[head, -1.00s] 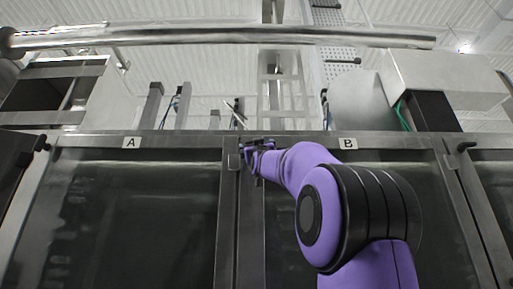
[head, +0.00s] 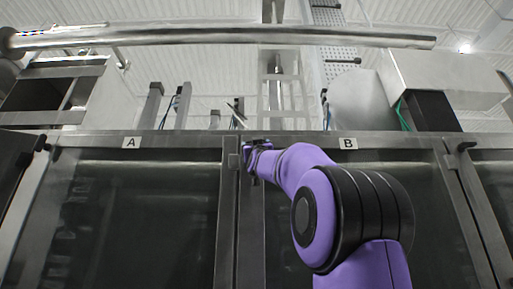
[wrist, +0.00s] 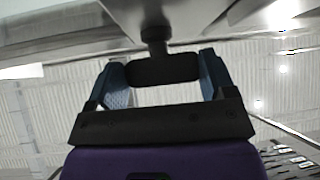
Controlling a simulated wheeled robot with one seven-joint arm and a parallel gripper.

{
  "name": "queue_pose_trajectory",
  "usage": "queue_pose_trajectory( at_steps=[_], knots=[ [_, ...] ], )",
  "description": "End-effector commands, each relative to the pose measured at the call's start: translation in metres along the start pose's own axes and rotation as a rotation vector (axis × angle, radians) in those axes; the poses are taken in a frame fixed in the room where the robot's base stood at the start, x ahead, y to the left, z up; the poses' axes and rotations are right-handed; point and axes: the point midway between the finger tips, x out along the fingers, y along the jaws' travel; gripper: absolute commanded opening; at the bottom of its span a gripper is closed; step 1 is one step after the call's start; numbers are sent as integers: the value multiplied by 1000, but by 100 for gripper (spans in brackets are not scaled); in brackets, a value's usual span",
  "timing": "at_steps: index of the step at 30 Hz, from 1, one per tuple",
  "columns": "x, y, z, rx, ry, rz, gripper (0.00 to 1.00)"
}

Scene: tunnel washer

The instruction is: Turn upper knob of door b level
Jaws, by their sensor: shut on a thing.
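Door B is a dark glass panel in a grey metal frame, with a "B" label (head: 348,143) on its top rail. My gripper (head: 257,150) is at its upper left corner in the head view, at the post between doors A and B. In the wrist view my gripper (wrist: 162,75) has its two blue-grey fingers on either side of the upper knob (wrist: 162,69), a black bar on a short stem. The bar lies across from finger to finger and looks close to level in that view. The gripper hides most of the knob in the head view.
Door A, marked by an "A" label (head: 131,143), is at the left. Another black knob (head: 466,147) is at the right end of door B's rail. A long metal pipe (head: 220,37) crosses above. The space before door A is clear.

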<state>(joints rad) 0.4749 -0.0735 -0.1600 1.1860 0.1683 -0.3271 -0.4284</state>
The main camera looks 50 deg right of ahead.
Motion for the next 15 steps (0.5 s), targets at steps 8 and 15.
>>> queue_pose_trajectory(
  at_steps=[8, 15],
  knots=[
    [0, -2, -2, 75, 2, 70, 53],
    [0, -3, -1, 110, -1, 109, 53]
  ],
)
